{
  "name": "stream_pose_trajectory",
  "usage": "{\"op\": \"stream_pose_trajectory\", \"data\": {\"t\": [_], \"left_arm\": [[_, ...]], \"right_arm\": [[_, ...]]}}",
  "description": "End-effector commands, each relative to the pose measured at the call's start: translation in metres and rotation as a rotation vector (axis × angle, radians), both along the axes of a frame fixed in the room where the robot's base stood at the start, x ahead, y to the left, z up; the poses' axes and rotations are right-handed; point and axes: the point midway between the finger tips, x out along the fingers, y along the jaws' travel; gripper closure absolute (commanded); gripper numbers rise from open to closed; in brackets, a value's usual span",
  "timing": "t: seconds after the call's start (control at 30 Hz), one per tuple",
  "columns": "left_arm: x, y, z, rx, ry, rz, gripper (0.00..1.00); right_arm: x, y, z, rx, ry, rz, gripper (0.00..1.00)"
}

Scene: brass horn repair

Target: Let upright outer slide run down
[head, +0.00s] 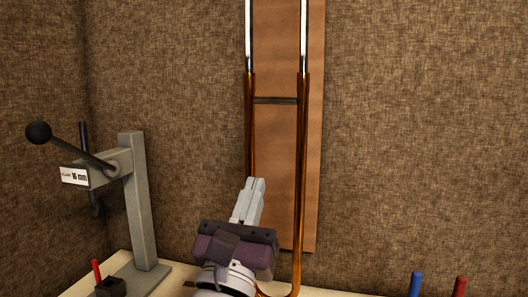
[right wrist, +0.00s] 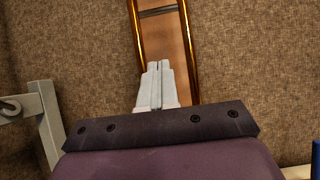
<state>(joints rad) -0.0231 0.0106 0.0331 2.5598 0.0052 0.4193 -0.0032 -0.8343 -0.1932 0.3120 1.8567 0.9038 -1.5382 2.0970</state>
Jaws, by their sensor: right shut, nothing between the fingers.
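The outer slide (head: 302,165) is a brass-coloured tube pair hanging upright in front of a brown board. Its dark cross brace (head: 275,100) joins the two tubes below their upper ends, and its curved bottom shows near the bench. Two silver inner tubes (head: 304,40) rise out of its top. In the right wrist view the brass tubes (right wrist: 188,60) run on either side of the board. My right gripper (head: 256,182) is shut and empty, in front of the board and below the brace. It overlaps the left tube in the head view; contact cannot be told. My left gripper is not in view.
A grey lever press (head: 137,205) with a black-knobbed handle stands at the left. The brown board (head: 314,130) is on the textured wall. A red-handled tool in a dark block (head: 110,287) is at the lower left; blue (head: 415,285) and red (head: 459,287) handles are at the lower right.

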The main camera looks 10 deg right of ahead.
Motion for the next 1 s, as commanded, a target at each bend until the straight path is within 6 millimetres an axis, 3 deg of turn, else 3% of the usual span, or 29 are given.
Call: {"op": "stream_pose_trajectory", "data": {"t": [0.5, 0.7, 1.0], "left_arm": [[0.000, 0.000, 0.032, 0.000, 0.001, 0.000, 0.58], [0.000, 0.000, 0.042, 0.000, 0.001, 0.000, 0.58], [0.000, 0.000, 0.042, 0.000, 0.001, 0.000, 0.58]], "right_arm": [[0.076, -0.032, 0.062, -0.003, 0.000, -0.002, 1.00], [0.080, -0.033, 0.087, -0.005, 0.002, 0.001, 1.00], [0.081, -0.033, 0.092, -0.006, 0.001, 0.002, 1.00]]}}
